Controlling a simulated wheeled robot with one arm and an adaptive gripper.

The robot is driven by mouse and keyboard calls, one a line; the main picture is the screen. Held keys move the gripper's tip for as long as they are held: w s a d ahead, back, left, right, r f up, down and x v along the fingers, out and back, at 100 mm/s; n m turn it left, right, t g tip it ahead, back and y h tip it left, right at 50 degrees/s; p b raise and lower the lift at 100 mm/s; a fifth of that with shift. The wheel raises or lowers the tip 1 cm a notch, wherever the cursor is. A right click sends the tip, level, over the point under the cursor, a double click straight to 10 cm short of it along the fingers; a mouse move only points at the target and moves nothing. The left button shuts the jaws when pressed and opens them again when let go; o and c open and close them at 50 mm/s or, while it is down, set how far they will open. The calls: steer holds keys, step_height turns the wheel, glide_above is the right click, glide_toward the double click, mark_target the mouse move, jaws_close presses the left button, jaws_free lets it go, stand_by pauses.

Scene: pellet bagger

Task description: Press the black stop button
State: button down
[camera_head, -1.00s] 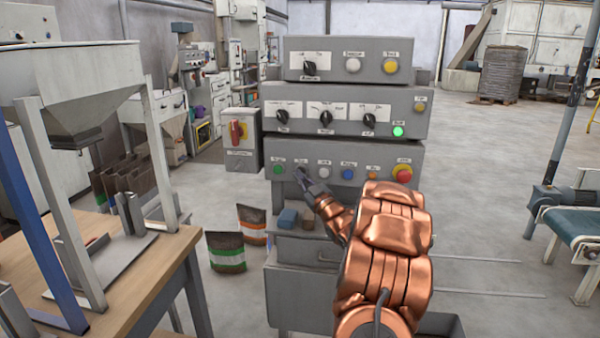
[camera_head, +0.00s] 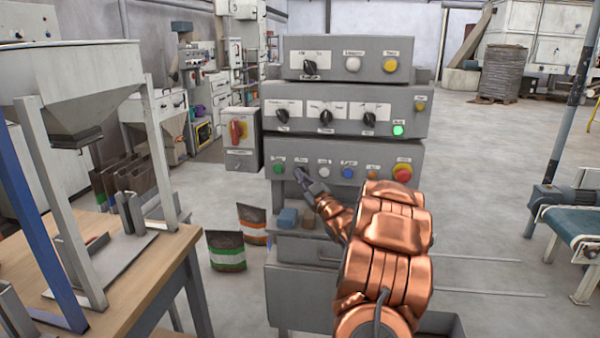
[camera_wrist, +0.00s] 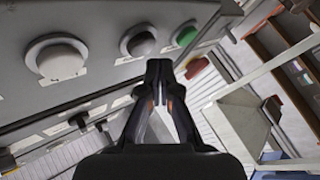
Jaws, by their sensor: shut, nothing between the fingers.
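The lower grey control panel (camera_head: 344,150) carries a row of buttons. The stop button stands second from the left, between the green button (camera_head: 278,169) and the white button (camera_head: 324,171); in the head view my gripper's tip (camera_head: 299,174) largely hides it. In the wrist view the dark, shiny stop button (camera_wrist: 139,43) shows between the white button (camera_wrist: 58,60) and the green button (camera_wrist: 185,35). My gripper (camera_wrist: 159,68) is shut and empty, its fingertips close to the panel just below and right of the stop button in that view. I cannot tell whether they touch.
A blue button (camera_head: 348,172), an orange button (camera_head: 372,174) and a red emergency button (camera_head: 402,172) continue the row to the right. A red-handled switch box (camera_head: 241,140) is left of the panel. Small blocks (camera_head: 289,217) lie on a shelf below the panel.

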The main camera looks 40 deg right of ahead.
steer(key=shift+w+d, duration=0.1)
steer(key=shift+d, duration=0.05)
steer(key=shift+w+d, duration=0.25)
steer(key=shift+w+d, duration=0.15)
steer(key=shift+d, duration=0.1)
stand_by(0.9)
steer(key=shift+a, duration=0.1)
steer(key=shift+s+a+b, duration=0.4)
steer(key=shift+a+b, duration=0.15)
steer(key=shift+b, duration=0.05)
steer(key=s+a+b, duration=0.3)
steer(key=a, duration=0.2)
steer(key=shift+s+b, duration=0.25)
steer(key=shift+b, duration=0.05)
stand_by(0.5)
